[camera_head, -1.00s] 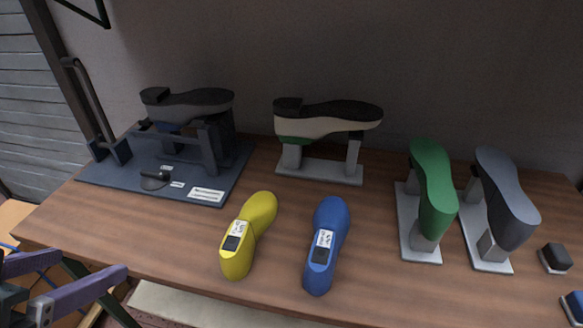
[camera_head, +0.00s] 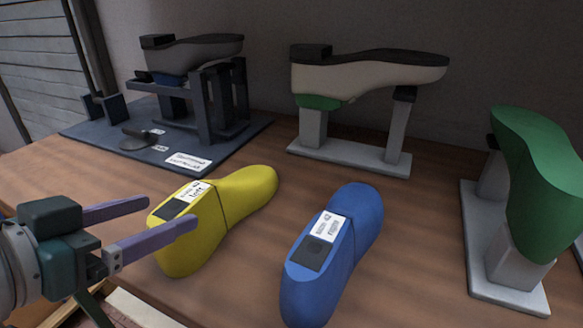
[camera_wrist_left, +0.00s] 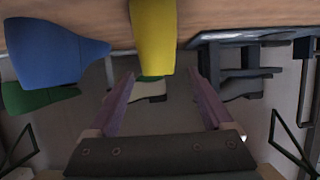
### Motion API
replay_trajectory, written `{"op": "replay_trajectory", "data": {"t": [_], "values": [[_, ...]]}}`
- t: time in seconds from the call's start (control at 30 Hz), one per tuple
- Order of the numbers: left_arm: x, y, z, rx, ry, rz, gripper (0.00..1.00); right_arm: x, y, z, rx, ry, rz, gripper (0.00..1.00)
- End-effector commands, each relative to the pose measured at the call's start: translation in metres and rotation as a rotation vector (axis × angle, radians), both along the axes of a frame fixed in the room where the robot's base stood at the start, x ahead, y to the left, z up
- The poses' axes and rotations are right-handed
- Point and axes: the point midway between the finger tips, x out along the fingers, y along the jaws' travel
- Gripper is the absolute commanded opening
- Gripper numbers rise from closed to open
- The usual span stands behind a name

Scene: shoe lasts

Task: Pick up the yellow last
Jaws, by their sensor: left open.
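The yellow last (camera_head: 232,207) lies on the wooden table with a dark square and a white label on its top. It also shows in the left wrist view (camera_wrist_left: 153,35), between and beyond the fingertips. My left gripper (camera_head: 171,212) is open and empty at the near left end of the yellow last. In the head view one finger overlaps the last's near end; I cannot tell whether it touches. The wrist view (camera_wrist_left: 162,74) shows the fingers spread apart with nothing between them. My right gripper is not in view.
A blue last (camera_head: 335,250) lies just right of the yellow one. A dark base plate (camera_head: 105,135) with a shoe fixture stands behind left. A white shoe on a stand (camera_head: 350,160) is at the back, and a green last (camera_head: 540,185) on a stand is at the right.

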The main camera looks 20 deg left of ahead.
Motion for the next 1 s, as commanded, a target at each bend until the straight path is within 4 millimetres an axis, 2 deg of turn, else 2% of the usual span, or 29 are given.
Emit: {"op": "replay_trajectory", "data": {"t": [0.1,0.3,0.63,0.93,1.0], "values": [[0.012,-0.001,-0.005,0.001,0.0,0.001,0.84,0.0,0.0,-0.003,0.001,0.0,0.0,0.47],[0.023,-0.002,-0.008,0.002,0.0,0.0,0.84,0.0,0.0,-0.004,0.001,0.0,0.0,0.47],[0.062,-0.007,-0.019,0.001,0.0,0.001,0.84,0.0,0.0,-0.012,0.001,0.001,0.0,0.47],[0.067,-0.007,-0.021,0.002,0.003,0.001,0.84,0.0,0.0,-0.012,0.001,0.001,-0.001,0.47],[0.067,-0.007,-0.021,0.002,0.003,0.001,0.79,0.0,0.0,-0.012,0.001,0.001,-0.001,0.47]]}}
